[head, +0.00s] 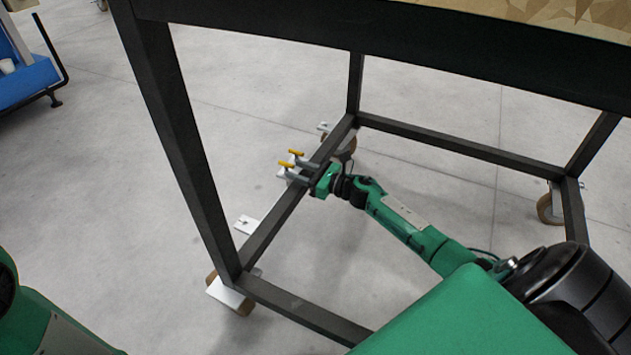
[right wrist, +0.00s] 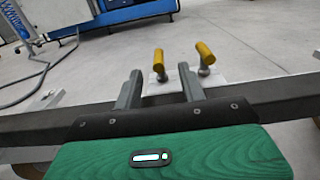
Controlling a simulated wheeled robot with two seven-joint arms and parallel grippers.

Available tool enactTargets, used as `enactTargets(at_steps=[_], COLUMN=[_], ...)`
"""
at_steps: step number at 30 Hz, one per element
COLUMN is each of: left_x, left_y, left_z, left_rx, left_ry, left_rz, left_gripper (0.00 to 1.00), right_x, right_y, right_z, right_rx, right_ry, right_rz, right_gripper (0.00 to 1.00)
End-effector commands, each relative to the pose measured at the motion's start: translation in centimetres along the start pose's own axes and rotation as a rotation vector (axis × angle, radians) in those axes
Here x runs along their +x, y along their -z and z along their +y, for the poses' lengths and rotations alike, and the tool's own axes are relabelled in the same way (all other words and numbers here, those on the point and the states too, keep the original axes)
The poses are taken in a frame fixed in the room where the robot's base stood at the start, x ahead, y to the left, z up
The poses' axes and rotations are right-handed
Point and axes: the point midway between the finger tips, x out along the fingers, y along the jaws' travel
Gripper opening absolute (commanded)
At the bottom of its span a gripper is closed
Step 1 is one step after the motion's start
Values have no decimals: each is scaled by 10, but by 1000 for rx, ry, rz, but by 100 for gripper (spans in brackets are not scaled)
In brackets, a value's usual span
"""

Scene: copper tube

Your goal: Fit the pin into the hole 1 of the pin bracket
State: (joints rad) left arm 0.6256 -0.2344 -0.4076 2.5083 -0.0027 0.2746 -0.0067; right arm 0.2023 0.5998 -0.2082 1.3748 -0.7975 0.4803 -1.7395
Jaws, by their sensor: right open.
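Two pins with yellow handles and grey shanks stand at a white plate on the outer side of the table's lower rail. In the head view they are the near pin (head: 286,164) and the far pin (head: 296,152). In the right wrist view they are the left pin (right wrist: 159,62) and the right pin (right wrist: 206,53). The plate also shows in the right wrist view (right wrist: 178,80); its holes are hidden. My right gripper (right wrist: 160,69) is open and empty, reaching across the rail. The left pin appears between its fingertips, just beyond them. My left gripper is out of view.
The dark lower rail (head: 275,220) runs under my right gripper. A second white plate (head: 245,224) sits nearer the table's front leg (head: 175,120). The tabletop edge (head: 330,40) hangs above. Bare grey floor lies left of the rail.

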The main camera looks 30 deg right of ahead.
Motion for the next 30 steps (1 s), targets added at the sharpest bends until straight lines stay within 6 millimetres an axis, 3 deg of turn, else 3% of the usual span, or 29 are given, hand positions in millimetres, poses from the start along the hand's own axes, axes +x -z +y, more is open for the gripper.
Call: enactTargets(at_steps=[6, 17, 23, 30], left_x=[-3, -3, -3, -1], left_y=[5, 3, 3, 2], left_z=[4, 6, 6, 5], left_rx=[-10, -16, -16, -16], left_ry=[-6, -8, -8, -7], left_rz=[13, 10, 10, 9], left_gripper=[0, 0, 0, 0], right_x=[19, 22, 22, 22], right_y=[1, 0, 0, -2], right_z=[0, 0, 0, 0], right_rx=[1, 1, 1, 1], right_ry=[0, 0, 0, 0], right_rz=[0, 1, 0, 0], right_gripper=[41, 41, 2, 0])
